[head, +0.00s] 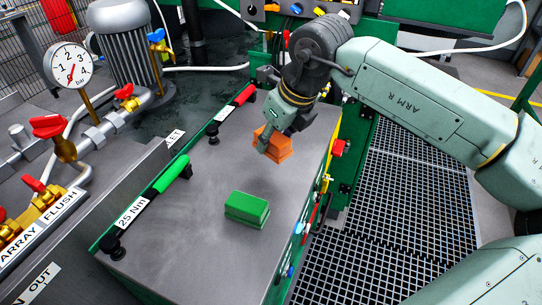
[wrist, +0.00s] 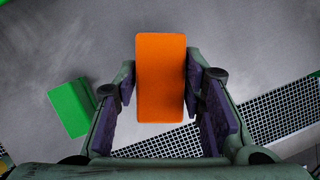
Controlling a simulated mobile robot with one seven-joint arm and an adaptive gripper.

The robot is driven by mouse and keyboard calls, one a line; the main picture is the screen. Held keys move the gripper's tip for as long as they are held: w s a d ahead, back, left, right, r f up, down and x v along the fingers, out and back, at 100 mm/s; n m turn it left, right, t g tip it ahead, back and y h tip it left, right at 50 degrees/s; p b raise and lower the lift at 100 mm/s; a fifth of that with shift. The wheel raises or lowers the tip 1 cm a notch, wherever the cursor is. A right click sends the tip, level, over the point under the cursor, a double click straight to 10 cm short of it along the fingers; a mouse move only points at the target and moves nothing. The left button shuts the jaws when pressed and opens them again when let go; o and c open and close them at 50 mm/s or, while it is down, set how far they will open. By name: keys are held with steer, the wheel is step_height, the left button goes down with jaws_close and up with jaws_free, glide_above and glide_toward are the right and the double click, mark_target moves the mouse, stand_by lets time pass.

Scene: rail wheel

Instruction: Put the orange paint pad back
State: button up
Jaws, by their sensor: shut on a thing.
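The orange paint pad (head: 280,148) is a small block over the far part of the grey bench top, under my gripper (head: 265,143). In the wrist view the orange paint pad (wrist: 160,78) sits between the two fingers of my gripper (wrist: 160,92), which is shut on it. Whether the pad touches the bench top or hangs just above it I cannot tell. Part of the pad is hidden by a finger in the head view.
A green pad (head: 247,209) lies on the grey bench top (head: 190,245), nearer the front; it also shows in the wrist view (wrist: 72,107). Green and red torque handles (head: 172,175) line the bench's left edge. A dark floor grating (head: 400,215) lies to the right.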

mark_target(273, 171)
steer(key=shift+f+p, duration=0.4)
steer(key=shift+f, duration=2.6)
steer(key=shift+f, duration=0.15)
steer(key=o, duration=1)
steer(key=shift+r, duration=0.3)
steer(key=b+v, duration=0.1)
steer(key=v, duration=1)
steer(key=shift+s+d+r, duration=0.15)
steer(key=shift+s+r, duration=0.05)
steer(key=shift+r, duration=0.1)
